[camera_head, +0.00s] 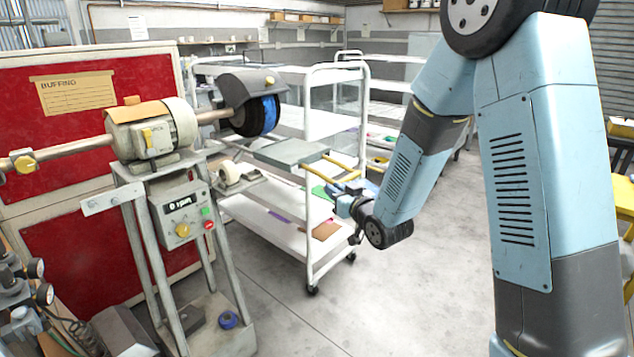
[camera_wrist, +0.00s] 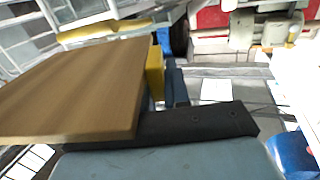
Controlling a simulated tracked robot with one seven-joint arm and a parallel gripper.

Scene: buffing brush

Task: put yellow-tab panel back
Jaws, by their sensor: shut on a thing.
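A flat grey panel (camera_head: 290,152) is held out level, below and right of the blue buffing brush (camera_head: 262,116) and its dark guard. Yellow bars, which look like its tab, run from its right side toward my gripper (camera_head: 345,185). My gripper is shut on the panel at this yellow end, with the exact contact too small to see. In the wrist view, a large flat tan-looking surface (camera_wrist: 75,90), probably the same panel, fills the left side, with a yellow block (camera_wrist: 155,72) at its edge beside a dark finger (camera_wrist: 200,122).
The buffing motor (camera_head: 150,135) stands on a metal stand with a control box (camera_head: 185,215), before a red board (camera_head: 75,240). A white shelf cart (camera_head: 330,122) stands behind and below the panel, close to my gripper. Grey floor (camera_head: 400,300) is clear in front.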

